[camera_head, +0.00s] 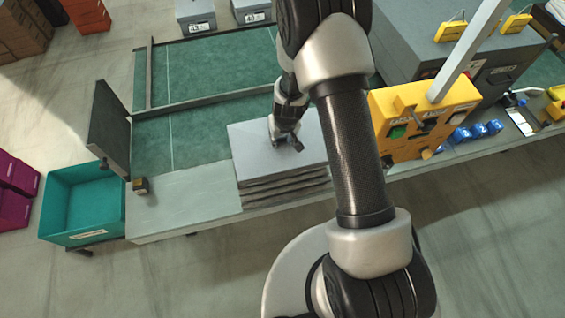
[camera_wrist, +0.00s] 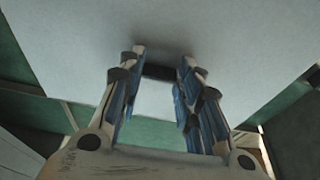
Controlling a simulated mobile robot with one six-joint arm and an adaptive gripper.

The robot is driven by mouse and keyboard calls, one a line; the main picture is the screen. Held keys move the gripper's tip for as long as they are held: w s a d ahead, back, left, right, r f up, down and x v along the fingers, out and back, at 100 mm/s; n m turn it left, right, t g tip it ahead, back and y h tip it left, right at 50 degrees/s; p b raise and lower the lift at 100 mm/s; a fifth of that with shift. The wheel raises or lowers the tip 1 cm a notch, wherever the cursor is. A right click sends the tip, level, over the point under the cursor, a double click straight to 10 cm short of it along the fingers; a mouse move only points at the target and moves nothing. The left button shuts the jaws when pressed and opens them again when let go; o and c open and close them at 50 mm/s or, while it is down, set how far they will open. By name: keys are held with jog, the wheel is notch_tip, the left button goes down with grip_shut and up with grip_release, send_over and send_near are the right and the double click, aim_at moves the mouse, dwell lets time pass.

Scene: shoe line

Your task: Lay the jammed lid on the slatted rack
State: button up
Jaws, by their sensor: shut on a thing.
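My gripper (camera_head: 287,146) points down onto the middle of a flat, pale grey lid (camera_head: 250,145). In the wrist view, the lid (camera_wrist: 75,50) fills the upper part, and the two blue-padded fingers of my gripper (camera_wrist: 161,62) are shut on a small dark grip (camera_wrist: 158,72) at its face. In the head view, a layered, slatted stack that looks like the rack (camera_head: 285,187) shows under the lid's front edge. I cannot tell whether the lid touches it or is just above it. My arm hides part of the lid's right side.
A green conveyor (camera_head: 190,135) with dark rails lies behind and left. An upright dark panel (camera_head: 108,125) and a teal bin (camera_head: 82,200) stand at the left. A yellow control box (camera_head: 405,125) stands close on the right. The pale bench top (camera_head: 180,203) is mostly bare.

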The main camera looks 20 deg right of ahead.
notch_tip(320, 180, down, 19)
jog(key=b, duration=1.8)
jog(key=shift+f+b, duration=0.15)
jog(key=shift+b, duration=0.15)
jog(key=shift+f, duration=0.15)
jog(key=o, duration=1.1)
